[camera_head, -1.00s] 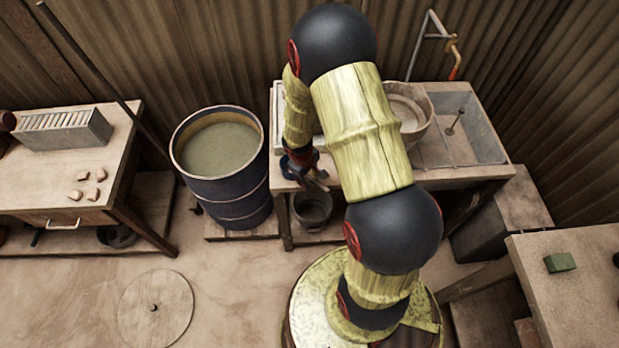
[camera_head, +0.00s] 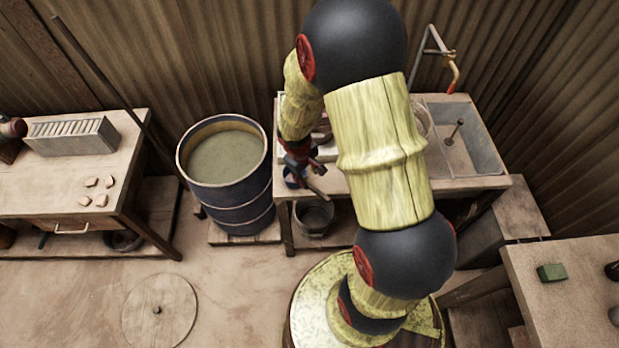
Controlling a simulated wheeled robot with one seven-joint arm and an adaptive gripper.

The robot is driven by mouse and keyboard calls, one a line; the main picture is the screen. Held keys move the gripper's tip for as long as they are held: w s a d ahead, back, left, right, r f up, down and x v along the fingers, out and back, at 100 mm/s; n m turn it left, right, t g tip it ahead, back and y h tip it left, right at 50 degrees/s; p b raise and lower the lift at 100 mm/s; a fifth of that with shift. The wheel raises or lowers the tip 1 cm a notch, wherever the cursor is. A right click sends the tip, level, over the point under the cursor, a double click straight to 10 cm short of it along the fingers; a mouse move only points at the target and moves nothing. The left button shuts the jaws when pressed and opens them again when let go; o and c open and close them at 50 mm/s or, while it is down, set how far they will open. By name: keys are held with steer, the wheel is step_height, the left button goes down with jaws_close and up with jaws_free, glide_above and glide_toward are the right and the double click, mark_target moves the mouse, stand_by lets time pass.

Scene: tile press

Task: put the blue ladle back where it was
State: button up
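My gripper (camera_head: 306,180) hangs at the front left edge of the sink bench, just right of the blue drum. A small blue patch (camera_head: 291,178) shows right at the gripper's left side. It may be part of the blue ladle, but it is too small to be sure. A thin brownish piece slants down to the right from the gripper, and I cannot tell whether it is a finger or a handle. Whether the fingers are closed on anything is not clear. No other blue ladle shows; my arm hides part of the bench.
The blue drum (camera_head: 228,215), full of murky liquid, stands left of the sink bench (camera_head: 440,187). A bucket (camera_head: 314,217) sits beneath the bench. A sink basin (camera_head: 470,140) is at right. The left table (camera_head: 60,180) holds a slotted block and several small pieces.

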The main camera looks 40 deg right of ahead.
steer(key=s+a+r+m+t, duration=0.1)
steer(key=s+a+r, duration=0.15)
steer(key=r, duration=0.65)
steer(key=s+a+r+t, duration=0.1)
steer(key=a+r, duration=0.3)
steer(key=r, duration=0.5)
steer(key=s+a+r+m+t, duration=0.1)
steer(key=s+a+r, duration=0.15)
steer(key=r, duration=0.65)
steer(key=s+a+r+t+y, duration=0.1)
steer(key=s+a+r+y, duration=0.1)
steer(key=s+a+r, duration=0.4)
steer(key=shift+s+a+r+t, duration=0.3)
steer(key=shift+s+r+t, duration=0.1)
steer(key=shift+s, duration=0.6)
steer(key=shift+f, duration=0.1)
steer(key=shift+f+b, duration=1)
steer(key=shift+f, duration=0.05)
